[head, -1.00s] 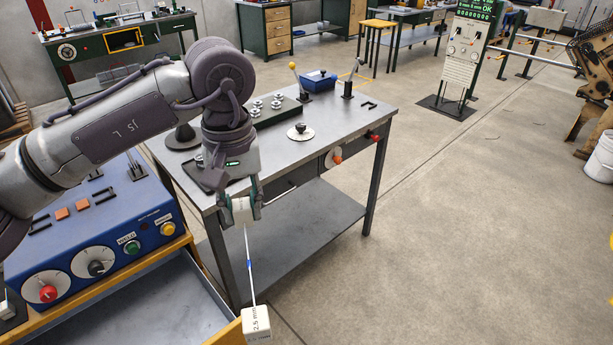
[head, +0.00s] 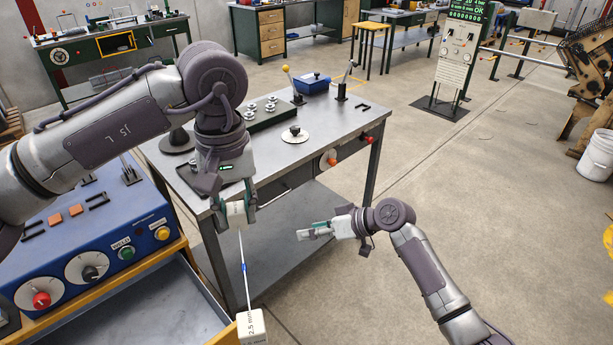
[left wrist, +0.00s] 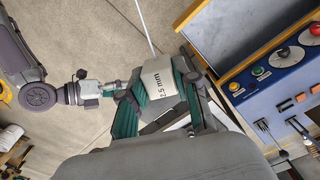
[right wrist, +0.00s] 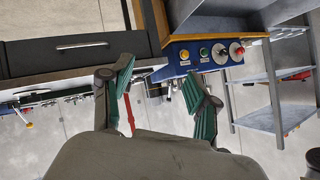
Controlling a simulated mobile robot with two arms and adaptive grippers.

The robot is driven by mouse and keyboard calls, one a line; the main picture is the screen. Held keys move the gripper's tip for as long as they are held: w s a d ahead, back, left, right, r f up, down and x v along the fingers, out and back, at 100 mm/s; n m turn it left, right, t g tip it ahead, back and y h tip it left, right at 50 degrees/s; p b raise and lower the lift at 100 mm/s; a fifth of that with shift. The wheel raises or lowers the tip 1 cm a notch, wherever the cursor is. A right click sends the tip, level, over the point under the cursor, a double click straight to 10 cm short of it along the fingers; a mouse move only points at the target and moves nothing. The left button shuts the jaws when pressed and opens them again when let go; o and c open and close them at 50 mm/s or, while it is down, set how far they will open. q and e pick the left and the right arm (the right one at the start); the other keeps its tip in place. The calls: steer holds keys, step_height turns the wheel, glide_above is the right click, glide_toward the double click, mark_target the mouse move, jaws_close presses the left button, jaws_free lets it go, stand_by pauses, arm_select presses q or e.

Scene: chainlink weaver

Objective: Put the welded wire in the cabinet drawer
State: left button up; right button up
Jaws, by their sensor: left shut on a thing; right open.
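The welded wire (head: 241,262) is a thin white wire with a blue mark midway and a pale "2.5 mm" block at each end. My left gripper (head: 237,212) is shut on its upper block; the left wrist view shows this block (left wrist: 160,85) between the fingers. The wire hangs slightly tilted, its lower block (head: 251,326) beside the drawer's right front corner. The cabinet drawer (head: 150,312) is pulled open below the blue welder, grey inside; its front is partly cut off. My right gripper (head: 316,231) is open and empty, right of the wire and apart from it.
The blue welder (head: 90,240) with knobs stands on the wooden cabinet. A grey metal table (head: 335,120) with a lower shelf stands behind the wire, carrying levers and a blue box (head: 314,83). The floor to the right is mostly clear.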

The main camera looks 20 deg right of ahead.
steer(key=s+a+r+n+g+y, duration=0.25)
steer(key=r+n, duration=0.25)
steer(key=r, duration=1.1)
steer(key=n+g+y, duration=0.2)
steer(key=n+g, duration=0.1)
steer(key=n, duration=0.4)
glide_toward(235, 208)
steer(key=shift+h, duration=0.35)
steer(key=x, duration=1)
steer(key=shift+a, duration=0.1)
jaws_close()
arm_select(q)
steer(key=o, duration=1.1)
